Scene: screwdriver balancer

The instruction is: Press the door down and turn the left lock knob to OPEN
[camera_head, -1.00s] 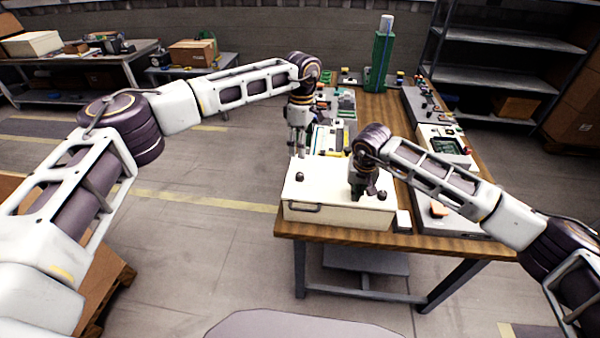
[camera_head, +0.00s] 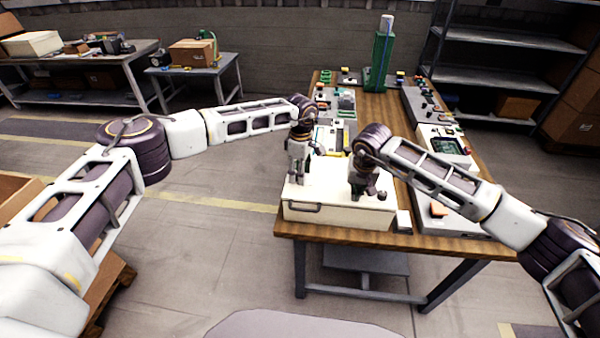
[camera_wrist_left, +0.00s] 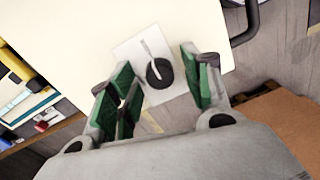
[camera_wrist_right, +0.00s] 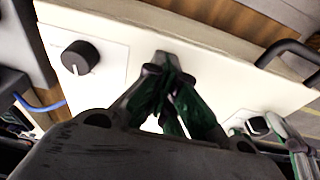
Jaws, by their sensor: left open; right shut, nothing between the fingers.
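The cream door (camera_head: 330,205) lies flat on top of a box at the table's near end. My right gripper (camera_head: 360,192) is shut and points down at the door between its two knobs; in the right wrist view its tips (camera_wrist_right: 165,62) seem to touch the surface. The left lock knob (camera_wrist_left: 159,73) is black with a white pointer, on a pale plate. My left gripper (camera_wrist_left: 157,62) is open above it, its green fingers on either side in the picture. In the head view my left gripper (camera_head: 298,175) hides this knob. I cannot read any label.
The right knob (camera_head: 382,195) also shows in the right wrist view (camera_wrist_right: 80,57). A dark handle (camera_head: 305,208) is on the box front. Workbench equipment (camera_head: 330,135) stands behind the box, and a circuit-board unit (camera_head: 445,147) is to the right.

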